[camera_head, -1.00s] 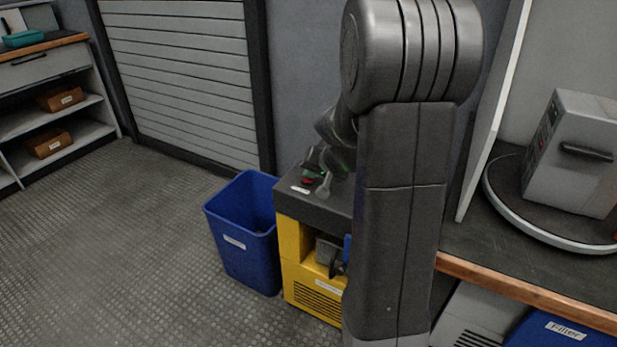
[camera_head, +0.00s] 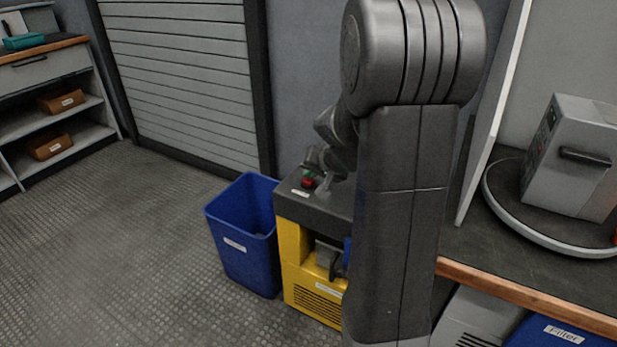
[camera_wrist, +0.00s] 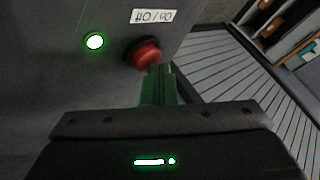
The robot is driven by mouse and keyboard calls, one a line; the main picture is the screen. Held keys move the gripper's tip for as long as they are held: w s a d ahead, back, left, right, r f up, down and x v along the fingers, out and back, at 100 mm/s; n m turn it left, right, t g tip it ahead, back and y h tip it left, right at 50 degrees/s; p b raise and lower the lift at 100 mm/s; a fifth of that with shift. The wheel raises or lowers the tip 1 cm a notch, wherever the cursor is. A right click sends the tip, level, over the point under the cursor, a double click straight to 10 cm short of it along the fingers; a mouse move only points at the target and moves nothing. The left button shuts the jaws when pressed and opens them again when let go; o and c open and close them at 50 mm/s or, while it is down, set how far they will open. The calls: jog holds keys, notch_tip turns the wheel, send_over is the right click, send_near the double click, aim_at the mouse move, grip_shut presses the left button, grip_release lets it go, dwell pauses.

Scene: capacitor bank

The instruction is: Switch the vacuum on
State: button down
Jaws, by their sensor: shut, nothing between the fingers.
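The vacuum is a yellow cabinet (camera_head: 293,240) with a dark grey top (camera_head: 325,207), partly hidden behind my arm. On its top is a red button (camera_head: 308,183), also seen in the wrist view (camera_wrist: 144,54) in a dark collar. Beside it a round green light (camera_wrist: 94,41) glows, and a small white label (camera_wrist: 152,16) lies near the button; its text is hard to read. My gripper (camera_wrist: 158,72) is shut and empty, its fingertips close by the red button. Whether they touch it I cannot tell. In the head view the gripper (camera_head: 318,170) is small and partly hidden by my arm.
A blue open bin (camera_head: 240,235) stands against the vacuum's left side. A workbench (camera_head: 520,280) with a grey device (camera_head: 575,160) on a round base is at the right. A roller shutter (camera_head: 185,80) and shelves (camera_head: 60,115) are behind. The floor at left is clear.

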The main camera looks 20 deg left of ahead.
aim_at(311, 182)
notch_tip(311, 182, up, 6)
jog(key=p, duration=0.4)
jog(key=shift+f, duration=0.15)
